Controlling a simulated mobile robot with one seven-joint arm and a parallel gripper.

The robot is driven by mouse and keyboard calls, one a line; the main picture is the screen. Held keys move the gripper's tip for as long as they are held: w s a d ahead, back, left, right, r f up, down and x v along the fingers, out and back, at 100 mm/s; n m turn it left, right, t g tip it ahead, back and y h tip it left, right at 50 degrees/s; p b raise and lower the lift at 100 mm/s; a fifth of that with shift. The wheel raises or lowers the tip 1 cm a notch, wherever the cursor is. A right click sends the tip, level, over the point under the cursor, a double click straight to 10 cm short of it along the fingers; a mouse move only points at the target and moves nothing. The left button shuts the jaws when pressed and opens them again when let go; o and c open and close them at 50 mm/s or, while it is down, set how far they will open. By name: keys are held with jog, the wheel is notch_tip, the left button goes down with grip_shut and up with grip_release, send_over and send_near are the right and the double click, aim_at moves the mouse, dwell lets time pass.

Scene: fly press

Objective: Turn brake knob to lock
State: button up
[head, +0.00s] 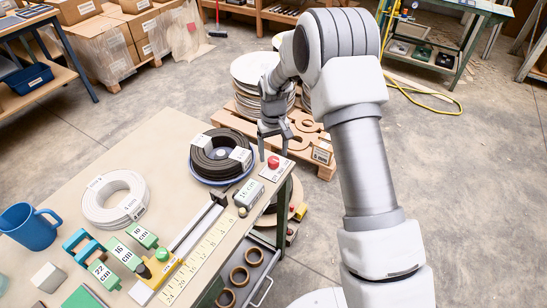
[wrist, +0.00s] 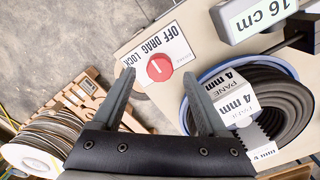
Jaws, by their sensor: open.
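The brake knob is a round red knob (wrist: 159,68) with a white mark, on a white plate (wrist: 178,52) printed OFF, DRAG and LOCK. I cannot tell for sure which word the mark points to. The red knob also shows at the table's far right corner in the head view (head: 273,162). My gripper (wrist: 159,74) is open and empty, its fingers on either side of the knob in the wrist view, apart from it as far as I can see. In the head view my gripper (head: 274,153) hangs at the knob; its fingertips are partly hard to make out.
A dark coil on a blue dish (head: 219,178) lies left of the knob. A grey block marked 16 cm (head: 248,194) and a yellow ruler (head: 199,258) lie nearer. A pallet with spools (wrist: 59,130) stands beyond the table edge.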

aim_at(274, 163)
jog(key=shift+f, duration=1.3)
grip_shut()
